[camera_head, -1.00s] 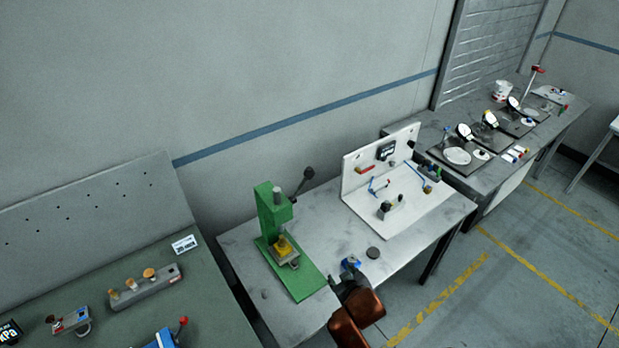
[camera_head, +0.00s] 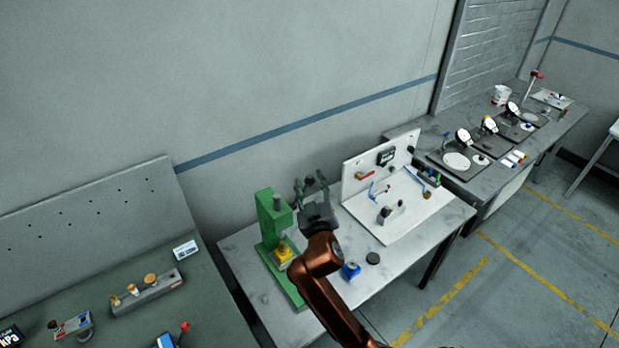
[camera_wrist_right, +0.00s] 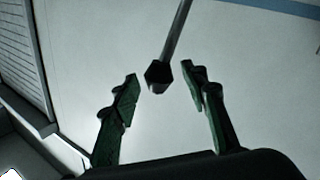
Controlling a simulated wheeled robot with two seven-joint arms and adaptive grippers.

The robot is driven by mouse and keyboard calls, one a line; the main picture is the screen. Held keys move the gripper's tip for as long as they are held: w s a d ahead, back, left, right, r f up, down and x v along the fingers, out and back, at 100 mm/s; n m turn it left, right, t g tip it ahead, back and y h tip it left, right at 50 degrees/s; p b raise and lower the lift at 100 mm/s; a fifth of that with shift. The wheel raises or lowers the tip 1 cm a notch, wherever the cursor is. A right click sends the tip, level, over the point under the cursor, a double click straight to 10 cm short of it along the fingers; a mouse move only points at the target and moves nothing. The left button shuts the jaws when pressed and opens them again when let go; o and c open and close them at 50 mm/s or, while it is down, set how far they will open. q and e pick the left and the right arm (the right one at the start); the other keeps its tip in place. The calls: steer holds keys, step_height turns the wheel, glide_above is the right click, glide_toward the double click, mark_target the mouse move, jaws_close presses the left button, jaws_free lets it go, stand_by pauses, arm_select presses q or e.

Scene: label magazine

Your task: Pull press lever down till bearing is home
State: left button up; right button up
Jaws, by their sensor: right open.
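The green press (camera_head: 271,222) stands on the grey table, with a yellow block (camera_head: 283,253) at its base. I cannot make out the bearing. The press lever is mostly hidden behind my right gripper in the head view; in the right wrist view its dark knob (camera_wrist_right: 159,75) hangs on a thin grey rod. My right gripper (camera_head: 312,186) is raised beside the upper right of the press. In the right wrist view its fingers (camera_wrist_right: 160,82) are open on either side of the knob, with gaps to it. My left gripper is not in view.
A blue block (camera_head: 350,270) and a dark round disc (camera_head: 373,258) lie on the table right of my arm. A white L-shaped board (camera_head: 405,214) with small tools stands further right. The wall is behind the press.

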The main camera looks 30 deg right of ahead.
steer(key=shift+x, duration=0.75)
steer(key=shift+c, duration=0.6)
jaws_close()
